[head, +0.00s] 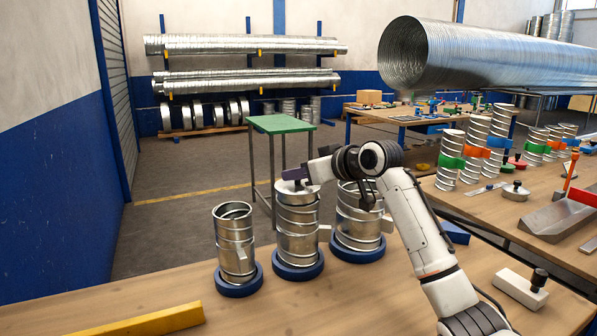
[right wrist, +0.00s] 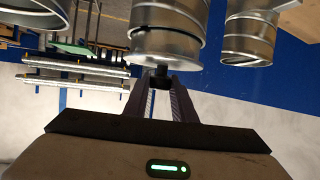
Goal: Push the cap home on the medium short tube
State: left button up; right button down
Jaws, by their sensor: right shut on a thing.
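The medium short tube (head: 297,235) stands upright in a blue round base, in the middle of three short tubes. A metal cap (head: 294,188) with a dark knob is at its top end. My right gripper (head: 297,179) is above the tube, shut on the cap's knob. The right wrist view, which is upside down, shows the fingers on the knob (right wrist: 160,77) and the cap (right wrist: 165,46) against the tube (right wrist: 168,14). A dark line shows between cap and tube there; I cannot tell how deep the cap sits. My left gripper is not in view.
A narrower short tube (head: 234,243) stands to the left and a wider one (head: 358,221) close to the right, partly behind my arm. A yellow bar (head: 135,322) lies at the front left. A white block with a black knob (head: 521,289) lies at right.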

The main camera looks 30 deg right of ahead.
jog(key=shift+f, duration=0.2)
jog(key=shift+f, duration=0.35)
jog(key=shift+f+b, duration=0.4)
jog(key=shift+f, duration=0.35)
jog(key=c, duration=1.4)
grip_release()
jog(key=shift+s, duration=0.1)
jog(key=b+v, duration=0.1)
jog(key=v, duration=0.9)
jog(key=shift+b, duration=0.3)
jog(key=shift+r, duration=0.1)
